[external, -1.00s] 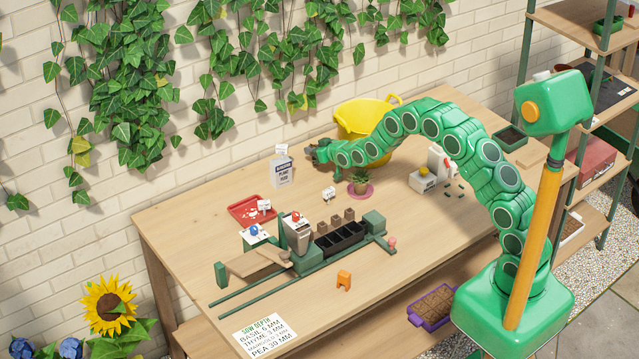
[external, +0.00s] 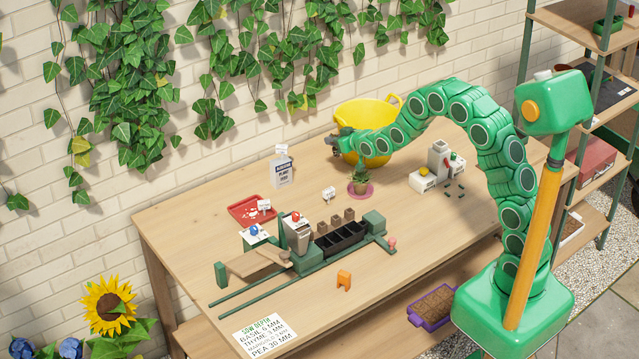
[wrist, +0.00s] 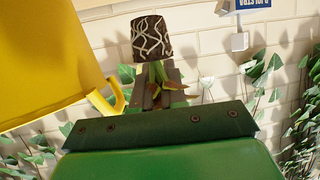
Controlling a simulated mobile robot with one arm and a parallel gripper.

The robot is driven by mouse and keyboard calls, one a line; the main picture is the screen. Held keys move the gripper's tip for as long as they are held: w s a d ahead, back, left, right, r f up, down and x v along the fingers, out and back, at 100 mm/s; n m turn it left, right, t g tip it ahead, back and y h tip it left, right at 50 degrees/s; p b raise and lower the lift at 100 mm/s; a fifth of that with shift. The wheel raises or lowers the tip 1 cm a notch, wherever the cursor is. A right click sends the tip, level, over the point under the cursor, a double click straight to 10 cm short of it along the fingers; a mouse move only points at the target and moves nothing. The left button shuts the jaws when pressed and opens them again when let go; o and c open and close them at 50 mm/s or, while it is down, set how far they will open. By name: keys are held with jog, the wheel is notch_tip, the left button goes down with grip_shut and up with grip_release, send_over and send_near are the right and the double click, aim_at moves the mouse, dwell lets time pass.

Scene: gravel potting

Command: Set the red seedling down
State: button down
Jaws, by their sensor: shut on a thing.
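My gripper (wrist: 166,97) is shut on the seedling (wrist: 160,76), whose stems and leaves look green and reddish between the fingers. Its dark root plug (wrist: 152,38), laced with pale roots, sticks out beyond the fingertips and touches nothing that I can see. In the external view my gripper (external: 336,146) is raised at the left side of the yellow tub (external: 372,122); the seedling is too small to make out there. The tub (wrist: 45,60) fills the left of the wrist view, close to the plug.
A potted plant (external: 360,181) stands on a pink saucer (external: 367,193) below and right of my gripper. A red tray (external: 247,203), a rail fixture with a black cell tray (external: 341,240) and a grey-white device (external: 437,160) occupy the table.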

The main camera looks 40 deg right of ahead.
jog(key=shift+v, duration=2)
